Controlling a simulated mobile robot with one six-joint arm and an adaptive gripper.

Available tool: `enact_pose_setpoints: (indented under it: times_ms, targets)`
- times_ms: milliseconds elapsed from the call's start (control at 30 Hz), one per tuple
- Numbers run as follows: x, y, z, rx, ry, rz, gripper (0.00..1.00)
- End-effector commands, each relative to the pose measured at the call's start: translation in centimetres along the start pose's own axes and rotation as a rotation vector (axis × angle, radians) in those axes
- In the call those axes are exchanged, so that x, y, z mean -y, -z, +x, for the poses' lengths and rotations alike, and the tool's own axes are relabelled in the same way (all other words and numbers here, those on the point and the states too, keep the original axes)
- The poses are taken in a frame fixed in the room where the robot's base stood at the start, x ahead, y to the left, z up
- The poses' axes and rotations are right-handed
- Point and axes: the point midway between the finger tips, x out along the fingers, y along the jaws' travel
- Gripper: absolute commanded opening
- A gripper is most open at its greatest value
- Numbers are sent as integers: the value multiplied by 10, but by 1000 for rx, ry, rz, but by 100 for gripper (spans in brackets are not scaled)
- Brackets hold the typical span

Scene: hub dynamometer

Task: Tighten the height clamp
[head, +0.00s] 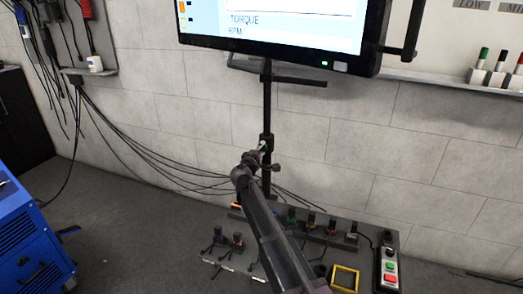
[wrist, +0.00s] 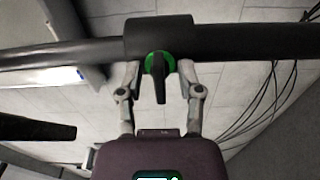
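The height clamp is a dark collar (wrist: 158,35) around the black stand pole (wrist: 245,40), which runs across the wrist view. A black lever (wrist: 160,85) with a green hub (wrist: 158,63) sits on the collar and points toward my palm. My gripper (wrist: 160,72) has its two fingers apart, one on each side of the lever, with gaps between lever and fingers. The fingertips are close to the hub's sides; I cannot tell if they touch. In the head view the clamp (head: 266,141) is on the upright pole (head: 267,105), with my gripper (head: 261,152) at it, partly hiding it.
A monitor (head: 285,22) tops the pole. Below stands a dark bench (head: 340,237) with several small parts, a yellow frame (head: 345,279) and a button box (head: 389,268). Cables (head: 150,150) hang along the wall. A blue cabinet (head: 30,240) is at left. Floor between is clear.

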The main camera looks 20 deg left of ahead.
Motion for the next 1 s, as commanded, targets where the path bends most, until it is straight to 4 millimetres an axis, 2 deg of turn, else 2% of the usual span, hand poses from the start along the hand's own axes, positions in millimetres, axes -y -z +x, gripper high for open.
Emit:
enact_pose_setpoints:
  times_ms: [167, 367, 567, 1000]
  targets:
    - [0, 0, -1, 0, 0, 0, 47]
    - [0, 0, -12, -1, 0, 0, 47]
    - [0, -2, -36, -1, 0, 0, 47]
    - [0, -1, -103, -1, 0, 0, 47]
